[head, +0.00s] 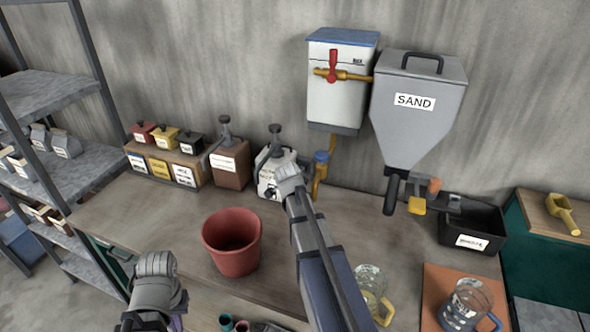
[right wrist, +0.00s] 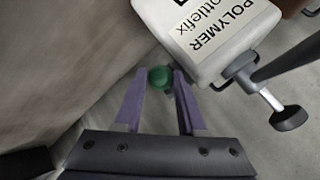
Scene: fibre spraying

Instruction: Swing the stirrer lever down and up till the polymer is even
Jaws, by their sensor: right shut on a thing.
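The white polymer container (head: 268,187) stands on the bench at the back, with a dark pump-like top. In the right wrist view, its labelled white body (right wrist: 205,30) fills the top. A green knob (right wrist: 159,77), seemingly the end of the stirrer lever, sits beside the container. My right gripper (right wrist: 163,80) is shut on this knob, between its two purple fingers. In the head view my right arm hides the lever and part of the container. My left gripper (head: 155,278) is low at the left, apart from everything; its jaw opening does not show clearly. The polymer inside is hidden.
A red bucket (head: 232,245) stands left of my right arm. A brown container (head: 230,160) is left of the polymer. The sand hopper (head: 418,115) and white wall tank (head: 335,90) hang behind. Glass jugs (head: 468,302) stand at the front right. The bench's left front is clear.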

